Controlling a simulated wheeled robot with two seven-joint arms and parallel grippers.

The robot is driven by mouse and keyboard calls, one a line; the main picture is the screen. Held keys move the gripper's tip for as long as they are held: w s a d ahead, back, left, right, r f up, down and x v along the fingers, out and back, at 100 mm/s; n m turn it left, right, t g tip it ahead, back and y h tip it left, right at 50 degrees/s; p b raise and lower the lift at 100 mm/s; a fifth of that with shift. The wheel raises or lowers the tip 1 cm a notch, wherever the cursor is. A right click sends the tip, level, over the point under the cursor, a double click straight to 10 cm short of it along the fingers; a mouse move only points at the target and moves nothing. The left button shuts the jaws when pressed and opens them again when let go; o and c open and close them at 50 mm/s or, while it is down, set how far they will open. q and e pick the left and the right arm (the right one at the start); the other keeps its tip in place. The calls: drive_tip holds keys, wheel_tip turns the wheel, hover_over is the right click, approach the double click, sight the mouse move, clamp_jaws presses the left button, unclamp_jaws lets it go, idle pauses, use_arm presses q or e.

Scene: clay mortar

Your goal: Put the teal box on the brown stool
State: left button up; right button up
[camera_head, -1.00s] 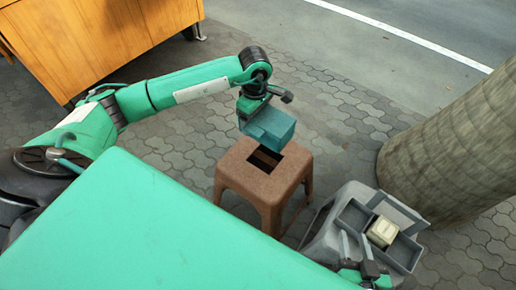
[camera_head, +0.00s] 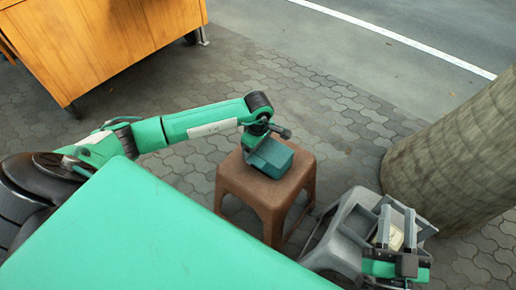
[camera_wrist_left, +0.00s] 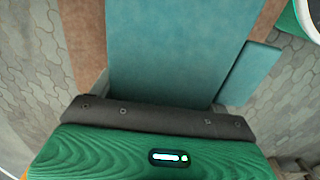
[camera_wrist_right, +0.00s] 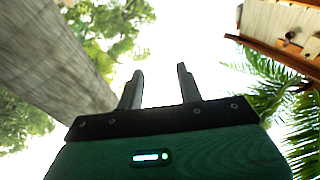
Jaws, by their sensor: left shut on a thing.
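The teal box (camera_head: 275,159) is at the seat of the brown stool (camera_head: 238,181), covering its middle in the head view. I cannot tell whether it rests on the seat or is held just above. My left gripper (camera_head: 258,152) is shut on the box, which fills the middle of the left wrist view (camera_wrist_left: 180,50). The stool shows as a brown strip (camera_wrist_left: 85,40) there. My right gripper (camera_head: 397,222) is in front of the grey stool at the right. Its two fingers stand apart and empty in the right wrist view (camera_wrist_right: 160,72).
A grey stool (camera_head: 345,222) with a tray and a cream block (camera_head: 395,238) stands to the right of the brown stool. A thick trunk (camera_head: 455,160) rises behind it. A wooden cabinet (camera_head: 110,40) is at the far left.

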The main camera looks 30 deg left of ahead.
use_arm(q)
drive_tip(key=o, duration=1.1)
drive_tip(key=shift+f, duration=0.1)
use_arm(e)
drive_tip(key=shift+d+r, duration=0.15)
drive_tip(key=shift+r, duration=0.3)
use_arm(q)
drive_tip(key=shift+o, duration=0.2)
use_arm(e)
drive_tip(key=shift+w, duration=0.1)
